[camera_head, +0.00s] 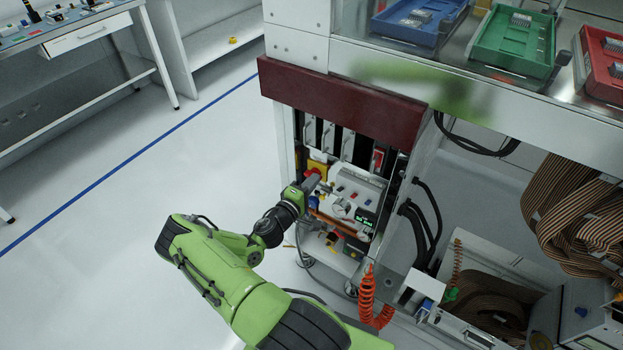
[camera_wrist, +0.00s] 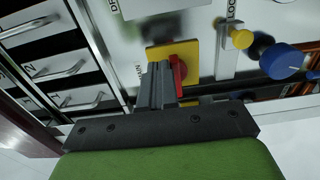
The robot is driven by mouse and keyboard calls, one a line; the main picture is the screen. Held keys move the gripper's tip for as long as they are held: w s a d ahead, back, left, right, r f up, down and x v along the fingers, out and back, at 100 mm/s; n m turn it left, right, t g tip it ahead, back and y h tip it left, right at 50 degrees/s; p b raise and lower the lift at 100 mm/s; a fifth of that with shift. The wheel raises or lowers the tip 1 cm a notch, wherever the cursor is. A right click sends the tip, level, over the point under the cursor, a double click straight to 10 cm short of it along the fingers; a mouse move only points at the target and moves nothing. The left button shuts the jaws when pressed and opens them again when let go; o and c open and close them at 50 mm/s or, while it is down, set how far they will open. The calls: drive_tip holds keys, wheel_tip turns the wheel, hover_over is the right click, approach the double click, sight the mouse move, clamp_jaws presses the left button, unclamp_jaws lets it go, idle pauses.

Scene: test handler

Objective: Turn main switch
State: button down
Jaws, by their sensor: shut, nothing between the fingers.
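The main switch is a red rotary handle (camera_wrist: 179,76) on a yellow square plate (camera_wrist: 188,50), with the word MAIN printed beside it. In the head view the yellow plate (camera_head: 317,168) and red handle (camera_head: 312,174) show on the left of the cabinet's control panel. My gripper (camera_wrist: 160,68) is shut and empty. Its fingers are right beside the red handle in the wrist view, overlapping part of the yellow plate. I cannot tell whether they touch the handle. In the head view my gripper (camera_head: 308,186) is at the panel, close to the switch.
A yellow knob (camera_wrist: 241,38) marked LOCK and a blue knob (camera_wrist: 284,61) are close on the right in the wrist view. Drawers with metal handles (camera_wrist: 60,72) are on the left. An orange coiled hose (camera_head: 368,298) hangs below the panel. The floor at left is clear.

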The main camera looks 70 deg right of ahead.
drive_tip(key=shift+d, duration=0.3)
drive_tip(key=shift+s+a+f+b, duration=0.1)
drive_tip(key=shift+f+b, duration=0.35)
drive_tip(key=shift+f, duration=0.25)
drive_tip(key=shift+f+b, duration=0.45)
drive_tip(key=shift+b, duration=0.05)
